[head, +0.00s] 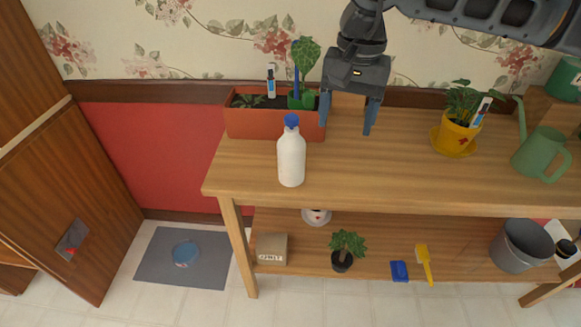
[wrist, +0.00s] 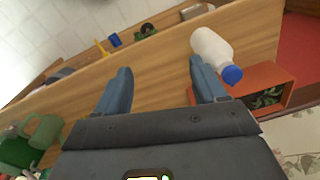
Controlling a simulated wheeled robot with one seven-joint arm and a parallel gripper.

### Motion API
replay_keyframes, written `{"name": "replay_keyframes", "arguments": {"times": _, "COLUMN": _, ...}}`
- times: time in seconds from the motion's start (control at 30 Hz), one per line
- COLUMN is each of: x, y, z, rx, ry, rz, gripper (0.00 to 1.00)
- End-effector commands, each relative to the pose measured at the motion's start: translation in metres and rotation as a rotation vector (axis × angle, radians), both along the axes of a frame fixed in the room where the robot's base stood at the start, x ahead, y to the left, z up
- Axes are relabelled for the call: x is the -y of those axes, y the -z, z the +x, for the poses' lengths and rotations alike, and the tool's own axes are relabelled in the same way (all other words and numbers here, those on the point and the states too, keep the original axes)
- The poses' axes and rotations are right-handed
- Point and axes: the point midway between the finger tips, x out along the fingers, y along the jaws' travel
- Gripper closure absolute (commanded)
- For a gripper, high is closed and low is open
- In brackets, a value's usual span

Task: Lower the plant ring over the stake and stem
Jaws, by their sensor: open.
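A blue stake (head: 296,82) stands upright in the right part of the orange planter box (head: 270,125) at the table's back left. A broad-leafed plant (head: 306,55) rises beside the stake. A green piece (head: 301,99) sits low around or beside the stake and stem; I cannot tell which, or whether it is the plant ring. My gripper (head: 347,117) is open and empty, pointing down just right of the planter. In the wrist view, the gripper (wrist: 160,70) has bare wood between its fingers, with the planter (wrist: 272,84) at right; stake and stem are not visible there.
A white bottle (head: 291,158) with a blue cap stands in front of the planter, close to my gripper. A yellow potted plant (head: 455,137) and a green watering can (head: 540,153) stand at right. The middle tabletop is clear. Wallpapered wall lies behind.

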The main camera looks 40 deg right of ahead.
Motion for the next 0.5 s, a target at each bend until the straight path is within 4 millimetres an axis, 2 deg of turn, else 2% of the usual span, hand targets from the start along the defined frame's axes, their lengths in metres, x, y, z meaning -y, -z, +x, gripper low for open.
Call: {"name": "replay_keyframes", "arguments": {"times": 0.5, "x": -0.06, "y": 0.066, "z": 0.031, "rx": -0.012, "ry": -0.336, "rz": 0.0, "gripper": 0.3}}
